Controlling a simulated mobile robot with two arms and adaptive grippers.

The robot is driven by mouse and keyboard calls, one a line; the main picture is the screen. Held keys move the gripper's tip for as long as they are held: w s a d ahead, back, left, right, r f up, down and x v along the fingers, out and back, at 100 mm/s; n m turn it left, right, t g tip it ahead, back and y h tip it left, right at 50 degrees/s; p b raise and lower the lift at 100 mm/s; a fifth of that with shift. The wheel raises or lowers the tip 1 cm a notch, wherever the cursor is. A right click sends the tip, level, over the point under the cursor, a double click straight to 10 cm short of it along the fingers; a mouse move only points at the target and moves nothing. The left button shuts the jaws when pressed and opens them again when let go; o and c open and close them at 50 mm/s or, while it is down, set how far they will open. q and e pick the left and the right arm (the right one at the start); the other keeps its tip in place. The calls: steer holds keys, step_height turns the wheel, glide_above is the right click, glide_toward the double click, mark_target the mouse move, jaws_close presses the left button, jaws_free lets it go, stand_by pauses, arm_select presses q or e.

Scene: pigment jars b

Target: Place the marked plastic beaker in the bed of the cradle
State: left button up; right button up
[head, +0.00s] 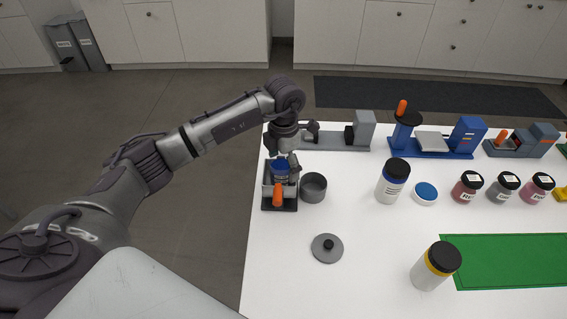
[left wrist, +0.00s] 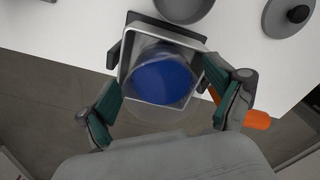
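A clear beaker with blue inside (head: 281,168) stands at the table's left edge. In the left wrist view the blue beaker (left wrist: 163,84) appears within the square grey frame of a cradle (left wrist: 188,42); whether it rests fully on the bed is hard to tell. The cradle (head: 268,192) has a dark base and an orange handle (head: 277,196). My left gripper (head: 282,156) is above the beaker, partly hiding it. In the left wrist view its green-padded fingers (left wrist: 168,100) are spread on either side, apart from the beaker. No marking is readable. My right gripper is not in view.
A grey pot (head: 313,187) stands just right of the cradle, with a loose grey lid (head: 327,248) nearer the front. Grey (head: 362,130) and blue (head: 468,137) devices line the back. Jars (head: 390,184) and a green mat (head: 510,260) occupy the right. The table's centre is clear.

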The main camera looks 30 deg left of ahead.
arm_select(q)
steer(key=shift+r, duration=0.45)
step_height(320, 180, up, 11)
steer(key=b, duration=0.1)
steer(key=shift+r+b, duration=0.2)
steer(key=shift+b, duration=0.15)
